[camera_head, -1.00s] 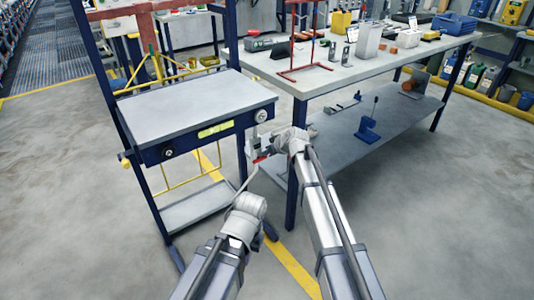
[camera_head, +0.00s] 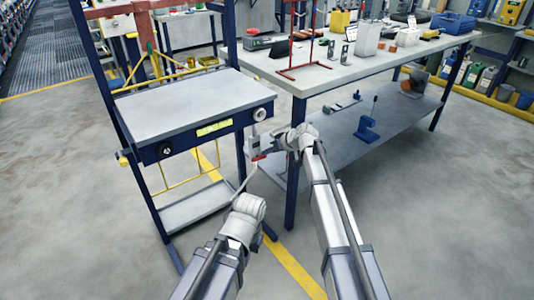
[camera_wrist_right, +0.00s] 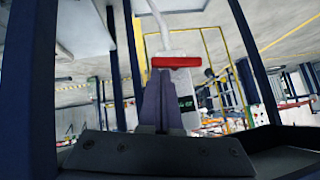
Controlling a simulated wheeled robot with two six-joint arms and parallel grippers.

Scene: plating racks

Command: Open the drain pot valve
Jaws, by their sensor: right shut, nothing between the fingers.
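The valve's red handle (camera_head: 257,158) shows small beside the blue leg of the grey-topped stand in the head view. In the right wrist view the red handle (camera_wrist_right: 176,62) is a horizontal bar under a pale pipe fitting, just beyond my fingertips. My right gripper (camera_wrist_right: 160,76) is shut and empty, its fingers pointing at the handle; whether they touch it I cannot tell. In the head view my right gripper (camera_head: 278,147) is to the right of the handle. My left arm's wrist shows below the handle, but its fingers are hidden.
The stand's grey top (camera_head: 190,103) is at the left. A workbench (camera_head: 345,78) with tools and containers stands to the right, with a lower shelf (camera_head: 345,140) and a blue leg (camera_head: 291,190) close to my right arm. Open floor lies in front.

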